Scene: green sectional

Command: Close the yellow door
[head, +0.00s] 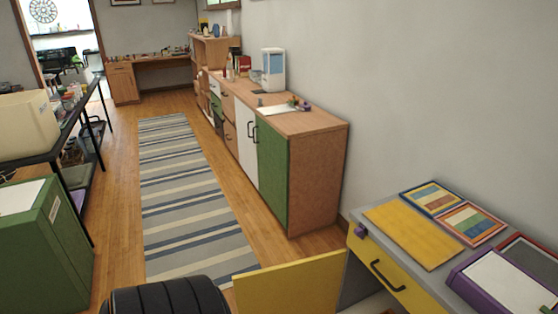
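The yellow door (290,285) stands open at the bottom centre, swung out from the grey cabinet (358,272) at the lower right. A dark gap and a pale inner surface show between the door and the cabinet. The door's lower part is cut off by the frame's bottom edge, and no handle shows on its visible face. A yellow drawer front (395,280) with a black handle is on the same cabinet, right of the door. Neither of my grippers is in view.
A black ribbed rounded object (168,297) is at the bottom, left of the door. A wooden counter (317,170) with a green door stands beyond along the wall. A green cabinet (35,255) is at left. A striped rug (185,190) covers the clear floor between.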

